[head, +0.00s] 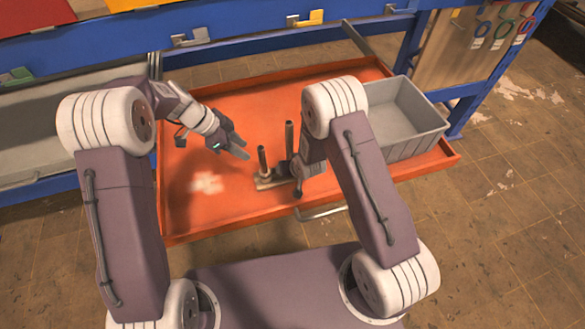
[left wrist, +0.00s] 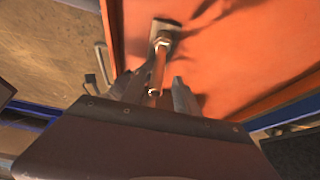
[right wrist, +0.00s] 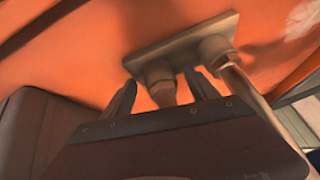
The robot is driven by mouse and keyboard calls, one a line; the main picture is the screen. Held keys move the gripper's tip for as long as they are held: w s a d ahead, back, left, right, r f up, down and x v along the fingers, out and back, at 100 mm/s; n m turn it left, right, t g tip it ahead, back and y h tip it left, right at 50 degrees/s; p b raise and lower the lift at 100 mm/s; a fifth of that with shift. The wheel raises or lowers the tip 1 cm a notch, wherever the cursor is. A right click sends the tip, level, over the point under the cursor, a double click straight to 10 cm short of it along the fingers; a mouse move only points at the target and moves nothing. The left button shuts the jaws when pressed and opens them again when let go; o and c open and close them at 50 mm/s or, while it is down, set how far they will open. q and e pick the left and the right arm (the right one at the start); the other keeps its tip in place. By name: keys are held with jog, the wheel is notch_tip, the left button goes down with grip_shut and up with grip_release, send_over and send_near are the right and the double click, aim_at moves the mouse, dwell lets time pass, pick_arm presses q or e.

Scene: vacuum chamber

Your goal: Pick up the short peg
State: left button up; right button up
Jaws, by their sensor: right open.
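Two upright pegs stand on a small base plate (head: 266,184) in the orange tray. I cannot tell about contact.
The orange tray (head: 235,110) has a raised rim and is mostly clear around the plate. A grey bin (head: 405,115) stands at its right end. A blue rack beam (head: 240,45) crosses behind. A grey tray (head: 35,145) is at far left.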

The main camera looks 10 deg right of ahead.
aim_at(260, 156)
grip_shut()
pick_arm(q)
jog(key=shift+o, duration=1.2)
jog(key=shift+s+f, duration=0.15)
jog(key=s+d+f+n+g+h, duration=0.3)
jog(key=s+n+h, duration=0.55)
jog(key=n, duration=1.05)
jog(key=w+a+f+n+t, duration=0.1)
jog(key=w+a+n+t, duration=0.1)
jog(key=n+t, duration=0.75)
jog(key=w+a+f+n+t, duration=0.15)
jog(key=n+t, duration=0.25)
jog(key=n, duration=1)
jog(key=shift+m+g, duration=0.25)
jog(key=x, duration=0.4)
jog(key=r+x, duration=0.1)
jog(key=x, duration=0.1)
jog(key=shift+w+a, duration=0.1)
jog(key=shift+w, duration=0.2)
jog(key=shift+r+x, duration=0.1)
jog(key=shift+x, duration=1.25)
jog(key=shift+r+x, duration=0.15)
jog(key=shift+x, duration=1.2)
